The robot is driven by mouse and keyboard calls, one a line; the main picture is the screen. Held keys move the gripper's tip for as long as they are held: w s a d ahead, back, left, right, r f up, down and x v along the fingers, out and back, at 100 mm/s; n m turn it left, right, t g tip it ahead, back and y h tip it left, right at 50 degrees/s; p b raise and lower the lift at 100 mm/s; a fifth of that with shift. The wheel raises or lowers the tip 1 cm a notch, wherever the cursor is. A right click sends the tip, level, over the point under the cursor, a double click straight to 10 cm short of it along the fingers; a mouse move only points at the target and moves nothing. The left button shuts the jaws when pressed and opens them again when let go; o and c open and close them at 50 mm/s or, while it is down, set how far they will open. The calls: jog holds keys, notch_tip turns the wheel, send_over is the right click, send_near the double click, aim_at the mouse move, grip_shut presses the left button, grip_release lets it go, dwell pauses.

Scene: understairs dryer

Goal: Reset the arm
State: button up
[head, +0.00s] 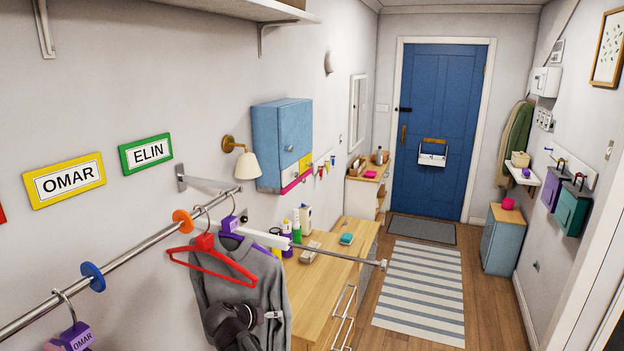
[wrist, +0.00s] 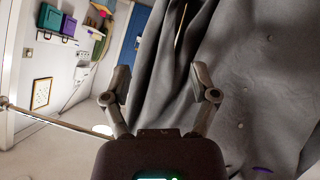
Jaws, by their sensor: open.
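My gripper (wrist: 161,88) is open, with nothing held between its fingertips in the wrist view. A grey garment (wrist: 262,75) hangs close behind the fingers and fills the right side there; whether the right finger touches it I cannot tell. In the head view my dark gripper (head: 236,326) is low in front of the grey garment (head: 270,290), hiding part of it. The garment hangs below the metal rail (head: 138,259), beside a red hanger (head: 205,242). Most of my arm is not in view.
A thin rod (head: 340,255) sticks out over the wooden counter (head: 325,295). Floor with a striped rug (head: 420,290) is open toward the blue door (head: 440,120).

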jog(key=s+d+f+g+y+b, duration=0.1)
jog(key=s+d+f+g+y, duration=0.1)
jog(key=d, duration=0.7)
jog(key=s+d+f+n+g+y+b, duration=0.1)
jog(key=s+d+f+g, duration=0.3)
jog(key=d, duration=0.6)
jog(key=s+d+f+g+y+b, duration=0.2)
jog(key=s+d+f+g+y, duration=0.1)
jog(key=s+d+f, duration=0.3)
jog(key=s+d, duration=0.2)
jog(key=d, duration=0.2)
jog(key=shift+o, duration=0.2)
